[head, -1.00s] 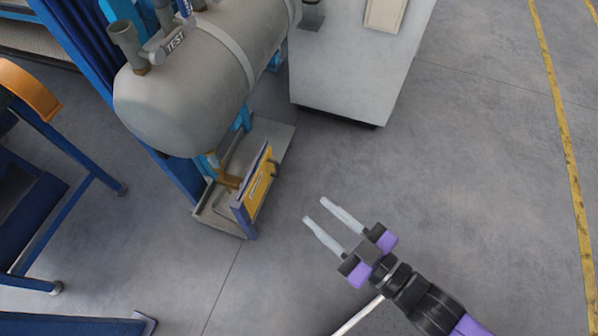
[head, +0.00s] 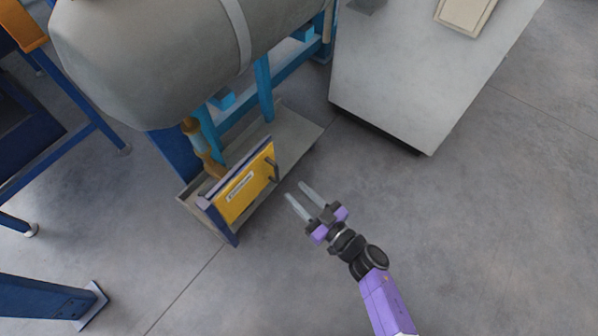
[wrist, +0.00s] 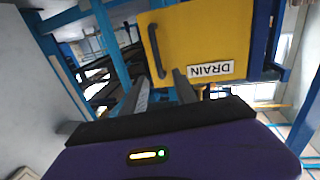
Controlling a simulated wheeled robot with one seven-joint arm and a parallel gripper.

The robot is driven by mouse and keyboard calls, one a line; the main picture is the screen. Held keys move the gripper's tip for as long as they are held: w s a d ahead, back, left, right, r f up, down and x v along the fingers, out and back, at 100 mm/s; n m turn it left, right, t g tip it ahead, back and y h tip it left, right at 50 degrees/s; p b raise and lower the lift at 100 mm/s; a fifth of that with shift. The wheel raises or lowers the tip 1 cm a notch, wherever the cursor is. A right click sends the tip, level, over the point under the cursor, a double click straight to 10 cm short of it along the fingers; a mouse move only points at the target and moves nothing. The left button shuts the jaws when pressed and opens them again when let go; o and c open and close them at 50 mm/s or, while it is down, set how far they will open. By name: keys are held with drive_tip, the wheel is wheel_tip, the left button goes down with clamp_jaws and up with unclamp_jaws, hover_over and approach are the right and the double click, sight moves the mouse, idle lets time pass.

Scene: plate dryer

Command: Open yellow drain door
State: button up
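The yellow drain door (head: 246,190) hangs in a blue frame low under the grey tank and looks shut. Its dark handle (head: 272,170) is on the door's right side in the head view. In the wrist view the yellow door (wrist: 205,35) appears upside down with a DRAIN label, and the handle (wrist: 154,50) is at its left. My gripper (head: 297,194) is open and empty, to the right of the door. Its fingers point toward the handle side, with a gap still between fingertips and handle. In the wrist view the fingers (wrist: 158,90) reach just below the handle.
A large grey tank (head: 150,50) overhangs the door. A shallow metal tray (head: 290,130) lies beneath the pipes. A light grey cabinet (head: 420,75) stands at the upper right. Blue frame legs stand at the left. The floor (head: 480,230) to the right is clear.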

sight(278, 173)
drive_tip(key=b+x, duration=0.2)
drive_tip(key=x, duration=0.4)
drive_tip(key=shift+w+b, duration=0.2)
drive_tip(key=shift+b, duration=0.1)
drive_tip(key=shift+w+a, duration=0.5)
clamp_jaws()
idle(0.8)
